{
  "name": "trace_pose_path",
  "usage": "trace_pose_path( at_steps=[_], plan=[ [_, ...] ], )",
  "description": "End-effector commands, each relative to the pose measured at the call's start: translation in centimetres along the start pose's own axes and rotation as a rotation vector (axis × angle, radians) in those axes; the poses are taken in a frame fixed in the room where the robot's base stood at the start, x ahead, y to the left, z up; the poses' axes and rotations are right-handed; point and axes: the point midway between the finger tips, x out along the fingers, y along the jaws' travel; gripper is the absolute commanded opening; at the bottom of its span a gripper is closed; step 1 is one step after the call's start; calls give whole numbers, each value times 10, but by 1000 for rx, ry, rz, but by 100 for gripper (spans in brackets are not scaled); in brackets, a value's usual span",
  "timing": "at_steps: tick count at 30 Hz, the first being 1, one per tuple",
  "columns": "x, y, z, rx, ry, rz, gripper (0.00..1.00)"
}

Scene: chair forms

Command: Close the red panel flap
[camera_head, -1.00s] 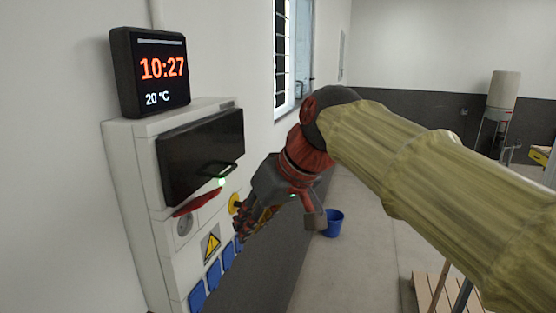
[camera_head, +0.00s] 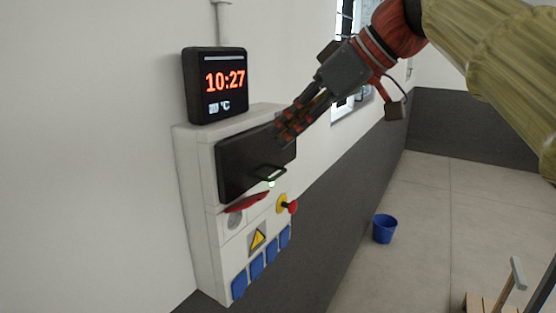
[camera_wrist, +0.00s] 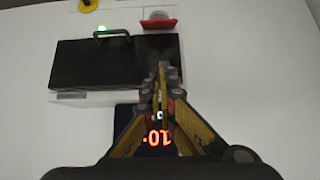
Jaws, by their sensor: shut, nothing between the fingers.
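The red panel flap (camera_head: 247,203) sticks out from the white wall box, just above a round grey socket (camera_head: 235,221). It is raised and does not cover the socket. In the wrist view the red flap (camera_wrist: 159,23) shows at the top, edge towards the black panel, with the socket beyond it. My gripper (camera_head: 281,136) is shut and empty. In the head view it overlaps the upper right part of the black panel (camera_head: 240,168), above and to the right of the flap. In the wrist view my fingertips (camera_wrist: 162,70) appear over that panel; contact is unclear.
The black panel has a protruding handle (camera_head: 270,173) near the flap. A red push button (camera_head: 291,207), a warning sign (camera_head: 258,239) and several blue socket covers (camera_head: 257,265) sit lower. A clock (camera_head: 217,85) stands above the box. A blue bucket (camera_head: 384,229) is on the floor.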

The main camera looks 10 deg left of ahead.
Motion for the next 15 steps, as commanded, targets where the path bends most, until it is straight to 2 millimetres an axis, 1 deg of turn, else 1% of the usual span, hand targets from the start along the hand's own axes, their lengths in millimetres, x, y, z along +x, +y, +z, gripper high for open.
trace_pose_path(
  at_steps=[5,15],
  plan=[
    [24,-1,1,1,-4,-4,0],
    [90,-1,1,2,-4,-3,0]
  ],
)
